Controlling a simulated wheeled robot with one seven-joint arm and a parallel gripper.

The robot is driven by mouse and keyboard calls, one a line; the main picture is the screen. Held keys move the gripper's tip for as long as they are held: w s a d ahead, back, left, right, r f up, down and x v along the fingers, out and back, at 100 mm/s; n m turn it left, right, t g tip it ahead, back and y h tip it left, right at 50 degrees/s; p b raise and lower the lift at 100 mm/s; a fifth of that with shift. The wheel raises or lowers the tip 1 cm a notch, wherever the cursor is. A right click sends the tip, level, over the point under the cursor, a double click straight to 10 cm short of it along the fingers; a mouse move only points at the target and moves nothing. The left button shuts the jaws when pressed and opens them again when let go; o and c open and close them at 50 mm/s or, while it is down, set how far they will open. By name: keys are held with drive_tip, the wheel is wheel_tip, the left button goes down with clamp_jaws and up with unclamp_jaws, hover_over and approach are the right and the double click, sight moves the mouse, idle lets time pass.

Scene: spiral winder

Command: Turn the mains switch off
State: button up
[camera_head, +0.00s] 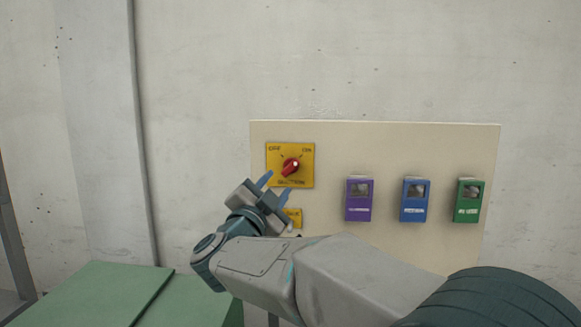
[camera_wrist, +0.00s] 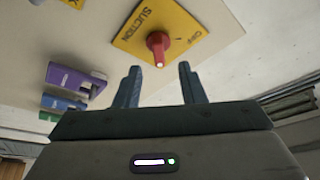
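The mains switch is a red rotary knob (camera_head: 290,167) on a yellow plate (camera_head: 306,150), mounted at the upper left of a beige wall panel. The plate has OFF lettered at its upper left and ON at its upper right. The knob's handle is tilted, its upper end toward ON. In the wrist view the red knob (camera_wrist: 158,46) sits on the yellow plate (camera_wrist: 135,38), just beyond the fingertips. My gripper (camera_head: 276,186) is open and empty, in front of the plate's lower left. In the wrist view my gripper (camera_wrist: 160,70) has its fingers apart, with the knob between and beyond them.
Purple (camera_head: 359,199), blue (camera_head: 414,200) and green (camera_head: 468,200) boxes stand out from the beige panel (camera_head: 400,140) to the right. A small yellow label (camera_head: 293,217) is partly behind my gripper. Green surfaces (camera_head: 100,293) lie at lower left. The wall above is clear.

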sight(289, 170)
drive_tip(key=p+x, duration=0.1)
drive_tip(key=x, duration=0.6)
drive_tip(key=shift+d, duration=0.15)
